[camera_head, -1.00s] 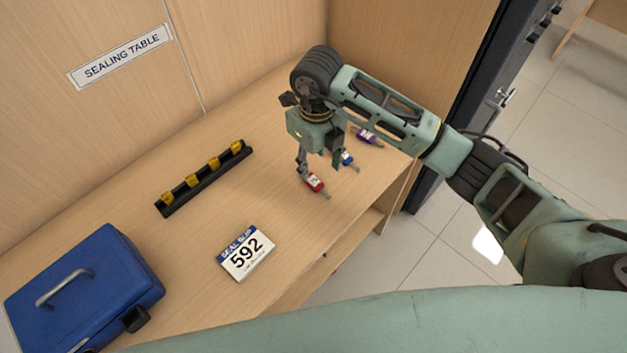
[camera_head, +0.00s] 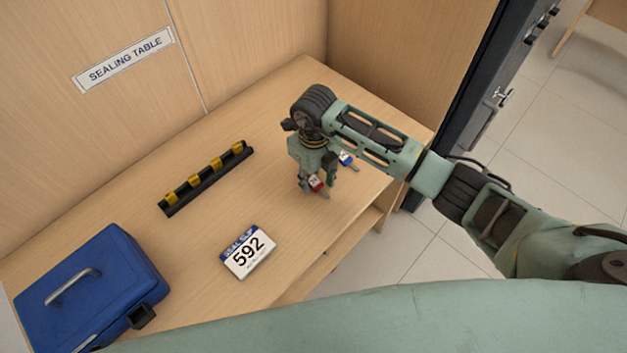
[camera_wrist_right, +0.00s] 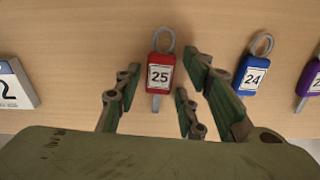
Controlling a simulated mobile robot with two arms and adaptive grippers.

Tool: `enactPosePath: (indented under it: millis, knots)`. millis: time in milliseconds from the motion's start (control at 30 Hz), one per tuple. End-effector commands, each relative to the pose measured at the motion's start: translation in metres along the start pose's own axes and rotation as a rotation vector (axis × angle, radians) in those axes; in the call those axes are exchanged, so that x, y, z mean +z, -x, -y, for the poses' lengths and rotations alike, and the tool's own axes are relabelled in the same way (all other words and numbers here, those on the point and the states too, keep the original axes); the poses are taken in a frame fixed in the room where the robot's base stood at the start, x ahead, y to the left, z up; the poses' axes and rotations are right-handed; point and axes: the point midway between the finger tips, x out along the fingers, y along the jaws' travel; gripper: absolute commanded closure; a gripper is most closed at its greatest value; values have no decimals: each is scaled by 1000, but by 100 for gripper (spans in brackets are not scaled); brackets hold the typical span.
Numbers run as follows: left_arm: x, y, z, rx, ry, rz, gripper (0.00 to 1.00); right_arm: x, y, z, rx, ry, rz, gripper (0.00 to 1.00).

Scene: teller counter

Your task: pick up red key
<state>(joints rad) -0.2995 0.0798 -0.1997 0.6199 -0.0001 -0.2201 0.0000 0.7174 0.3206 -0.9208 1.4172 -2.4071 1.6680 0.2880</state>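The red key (camera_head: 317,182) lies on the table under my right gripper (camera_head: 325,184) in the head view, partly hidden by the fingers. In the right wrist view the red key (camera_wrist_right: 160,74) has a tag marked 25 and a grey ring at its top. There my right gripper (camera_wrist_right: 164,88) is open, with fingers spread on both sides of the tag and visible gaps between. Whether the fingers are level with the key is hard to tell. My left gripper is not in view.
A blue key (camera_wrist_right: 251,75) marked 24 and a purple key (camera_wrist_right: 312,78) lie to the right. The seal slip (camera_head: 248,252) marked 592, a black rack (camera_head: 207,181) with yellow parts and a blue case (camera_head: 85,285) are further left. The table between slip and rack is clear.

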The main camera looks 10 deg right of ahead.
Motion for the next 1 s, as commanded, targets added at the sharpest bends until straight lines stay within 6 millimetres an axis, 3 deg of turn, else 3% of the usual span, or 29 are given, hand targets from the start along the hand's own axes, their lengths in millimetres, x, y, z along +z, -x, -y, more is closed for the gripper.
enactPosePath:
  millis: [333,667,933,1000]
  knots:
    - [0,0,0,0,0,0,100,0,0,0,0,0,0,95]
    - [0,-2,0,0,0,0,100,1,5,0,-1,1,2,96]
    - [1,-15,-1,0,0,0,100,2,41,1,-4,3,7,96]
    - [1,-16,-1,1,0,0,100,-13,47,7,-3,1,2,96]
